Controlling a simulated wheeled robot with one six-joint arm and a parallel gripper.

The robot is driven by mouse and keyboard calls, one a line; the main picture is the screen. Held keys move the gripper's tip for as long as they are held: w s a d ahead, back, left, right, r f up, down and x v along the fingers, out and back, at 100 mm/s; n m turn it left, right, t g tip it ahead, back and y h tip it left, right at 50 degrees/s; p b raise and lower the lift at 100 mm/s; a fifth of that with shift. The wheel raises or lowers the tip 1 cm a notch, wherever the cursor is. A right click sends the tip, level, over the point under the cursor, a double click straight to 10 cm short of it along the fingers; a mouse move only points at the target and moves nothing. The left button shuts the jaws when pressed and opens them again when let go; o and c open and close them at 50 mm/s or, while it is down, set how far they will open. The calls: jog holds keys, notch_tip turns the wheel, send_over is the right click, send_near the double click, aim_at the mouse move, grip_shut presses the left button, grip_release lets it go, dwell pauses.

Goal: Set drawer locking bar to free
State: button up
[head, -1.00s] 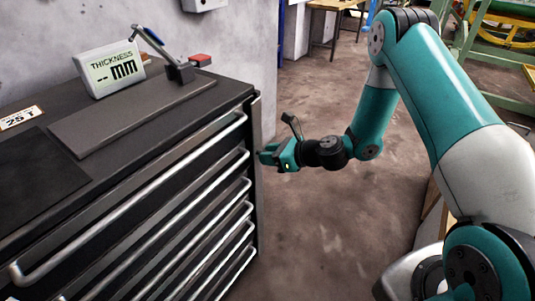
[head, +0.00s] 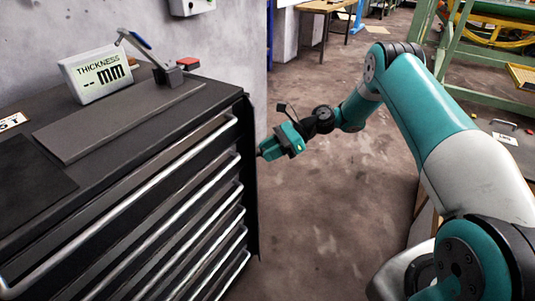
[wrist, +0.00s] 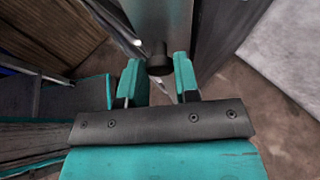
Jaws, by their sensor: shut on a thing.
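The drawer cabinet (head: 60,135) stands at the left of the head view, with several drawers and long silver handles. The locking bar (head: 251,180) is a dark upright strip at the cabinet's front right edge. In the wrist view it is a grey metal bar (wrist: 160,16) with a short dark knob (wrist: 158,62). My gripper (head: 262,153) is at the bar's outer side, about halfway up what shows. Its teal fingers (wrist: 157,72) are on either side of the knob and shut on it. The fingertips are small in the head view.
A thickness display (head: 96,74), a small clamp stand (head: 166,72) and a grey plate (head: 110,120) are on the cabinet top. The wall is close behind. The floor (head: 320,220) right of the cabinet is clear. A wooden table (head: 325,6) and green frame are farther back.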

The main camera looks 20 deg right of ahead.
jog(key=shift+w+d+g, duration=0.1)
jog(key=shift+g, duration=0.2)
jog(key=o, duration=0.9)
